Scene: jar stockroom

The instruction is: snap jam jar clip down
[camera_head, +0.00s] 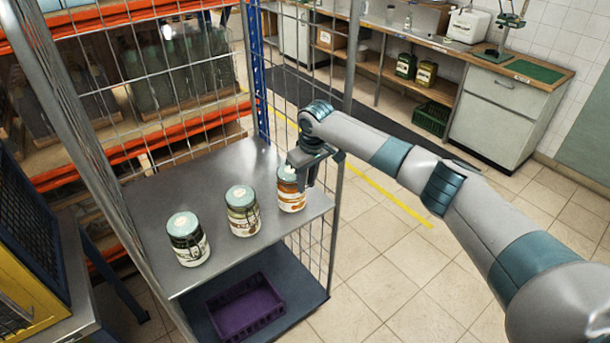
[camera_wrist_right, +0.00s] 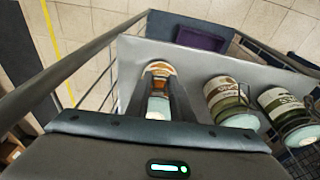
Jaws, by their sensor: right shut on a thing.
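Three jars with pale green lids stand in a row on the grey shelf of a wire cage trolley. The jar with orange contents (camera_head: 291,196), which looks like the jam jar, is at the right end. My right gripper (camera_head: 301,172) is over its top, and its fingers hide part of the lid. In the right wrist view this jar (camera_wrist_right: 160,69) shows between the two fingers, which are shut on its upper part. I cannot tell whether they hold the lid or the clip. My left gripper is not in view.
A green-brown jar (camera_head: 242,212) and a dark jar (camera_head: 188,241) stand to the left on the shelf (camera_head: 150,205). A purple crate (camera_head: 245,308) sits on the lower deck. Mesh walls and a post bound the trolley near my right arm.

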